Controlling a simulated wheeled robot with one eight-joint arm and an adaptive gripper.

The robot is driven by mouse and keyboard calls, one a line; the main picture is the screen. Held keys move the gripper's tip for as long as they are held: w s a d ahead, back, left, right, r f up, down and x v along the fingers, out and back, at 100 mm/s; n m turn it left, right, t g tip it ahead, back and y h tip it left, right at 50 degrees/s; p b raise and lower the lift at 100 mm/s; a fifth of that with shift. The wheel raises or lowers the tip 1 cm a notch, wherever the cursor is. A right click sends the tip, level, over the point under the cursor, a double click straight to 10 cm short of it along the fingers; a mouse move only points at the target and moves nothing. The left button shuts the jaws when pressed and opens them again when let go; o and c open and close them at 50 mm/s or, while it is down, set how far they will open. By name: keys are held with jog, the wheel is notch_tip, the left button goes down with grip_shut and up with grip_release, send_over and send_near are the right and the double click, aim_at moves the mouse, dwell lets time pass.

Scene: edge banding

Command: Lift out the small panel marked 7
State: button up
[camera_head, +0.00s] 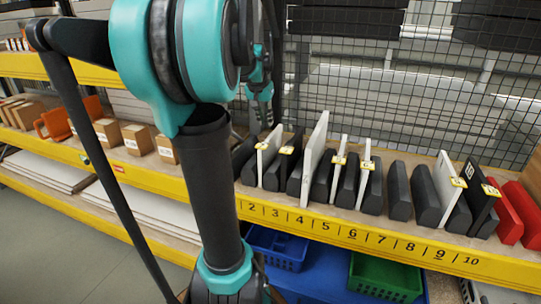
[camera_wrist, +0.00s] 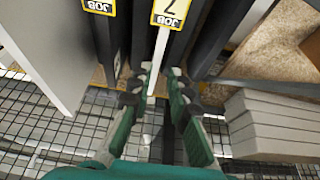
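The small panel marked 7 is a thin white board (camera_wrist: 161,50) with a yellow label reading 7 (camera_wrist: 168,12) in the wrist view. In the head view the matching white panel (camera_head: 271,142) stands upright near the left end of the rack, its label too small to read. My gripper (camera_wrist: 161,73) is open, with one finger on each side of the panel's edge. The left finger looks close to the panel and a gap shows at the right one; contact cannot be told. In the head view my gripper (camera_head: 264,121) is at the panel's upper back end.
A black labelled panel (camera_head: 293,148) and a tall white panel (camera_head: 314,158) stand just right of it, between dark dividers. Wire mesh (camera_head: 400,110) rises behind the rack. A numbered yellow shelf edge (camera_head: 365,236) runs in front; blue and green bins sit below.

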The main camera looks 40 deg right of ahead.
aim_at(272, 147)
jog(key=x, duration=1.7)
jog(key=shift+r, duration=0.1)
jog(key=shift+c, duration=0.5)
grip_shut()
